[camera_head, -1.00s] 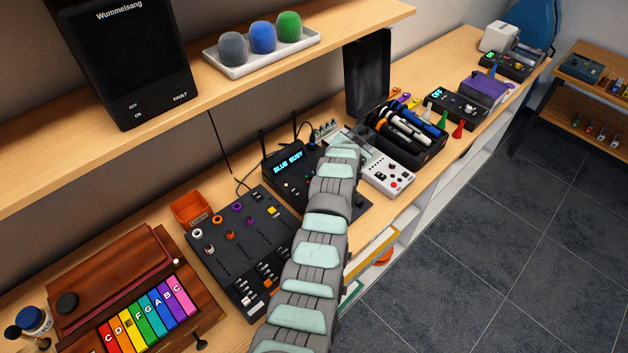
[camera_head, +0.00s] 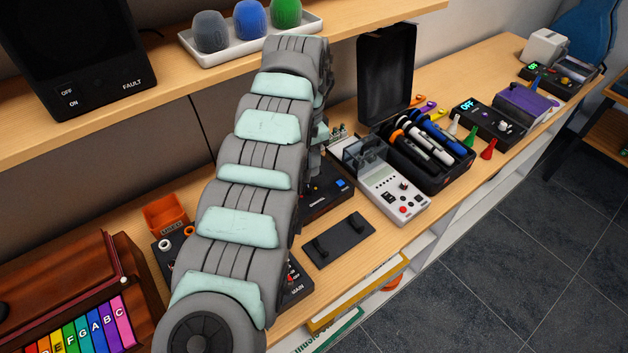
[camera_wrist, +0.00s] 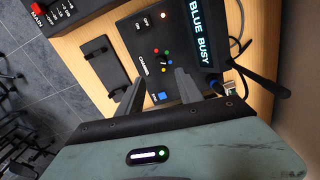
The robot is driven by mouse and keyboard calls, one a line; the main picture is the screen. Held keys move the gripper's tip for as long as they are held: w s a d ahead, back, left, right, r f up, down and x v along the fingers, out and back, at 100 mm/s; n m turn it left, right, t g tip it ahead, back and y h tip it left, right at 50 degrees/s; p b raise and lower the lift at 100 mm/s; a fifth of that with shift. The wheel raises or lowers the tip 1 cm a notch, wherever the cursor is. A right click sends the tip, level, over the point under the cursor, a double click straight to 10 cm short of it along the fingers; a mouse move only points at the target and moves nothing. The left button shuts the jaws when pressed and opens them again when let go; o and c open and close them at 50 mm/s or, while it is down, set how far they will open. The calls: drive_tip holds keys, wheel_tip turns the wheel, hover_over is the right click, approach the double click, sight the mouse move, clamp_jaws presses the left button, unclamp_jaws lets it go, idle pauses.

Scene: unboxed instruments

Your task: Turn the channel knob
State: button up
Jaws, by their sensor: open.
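The channel knob (camera_wrist: 163,60) is a small black knob ringed by coloured dots, with the word CHANNEL beside it in the wrist view. It sits on a black device (camera_wrist: 130,28) whose lit screen (camera_wrist: 206,30) reads BLUE BUSY. My gripper (camera_wrist: 160,77) is open and empty, its two grey fingers apart on either side of the knob's line. The fingertips appear just short of the knob; whether they touch the panel I cannot tell. In the head view my arm hides most of the device, leaving a corner with a blue button (camera_head: 342,184).
A black plate with two pegs (camera_head: 338,240) lies beside the device. A white and grey instrument (camera_head: 398,199) and a black case of microphones (camera_head: 436,165) stand to the right. A shelf (camera_head: 168,92) with a white tray runs above. A mixer and a dark antenna (camera_wrist: 265,82) are close by.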

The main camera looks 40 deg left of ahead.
sight(309, 188)
wheel_tip(309, 188, down, 10)
idle(0.3)
drive_tip(key=shift+c, duration=0.4)
drive_tip(key=shift+r, duration=0.1)
clamp_jaws()
